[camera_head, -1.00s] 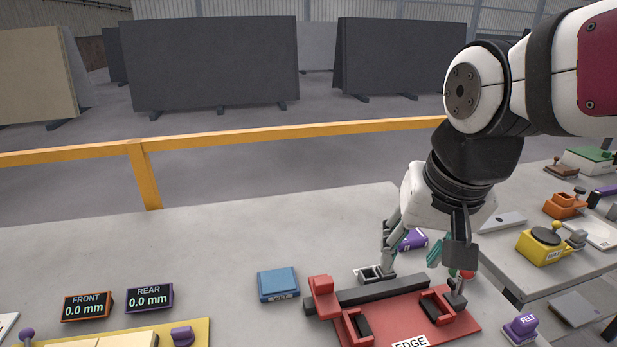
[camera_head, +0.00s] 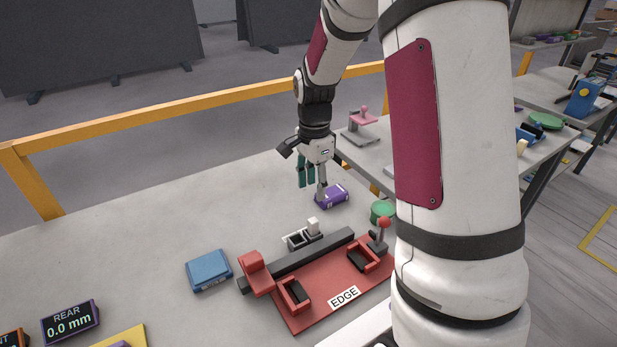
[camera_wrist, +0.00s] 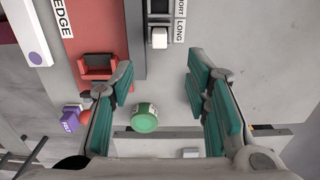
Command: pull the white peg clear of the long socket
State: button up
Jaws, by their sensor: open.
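The white peg (camera_head: 313,226) stands in the right end of a small grey socket block (camera_head: 296,240) behind the red fixture. In the wrist view the peg (camera_wrist: 159,39) is beside the LONG label (camera_wrist: 179,30), at the end of the dark socket block (camera_wrist: 160,8). How deep it sits cannot be told. My gripper (camera_head: 313,180) is behind the block, near a purple cylinder. In the wrist view its teal fingers are spread wide and empty (camera_wrist: 160,75); the peg lies beyond the tips, roughly between them and apart from both.
The red EDGE fixture (camera_head: 316,303) with a dark bar (camera_head: 300,260) is in front of the socket block. The purple cylinder (camera_head: 332,196) and a green round item (camera_head: 382,211) stand close by. A blue box (camera_head: 208,270) is left. The slab is clear at back left.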

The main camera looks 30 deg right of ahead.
aim_at(313, 220)
notch_tip(313, 220, down, 13)
jog(key=shift+f+p, duration=0.15)
jog(key=shift+p, duration=0.5)
grip_shut()
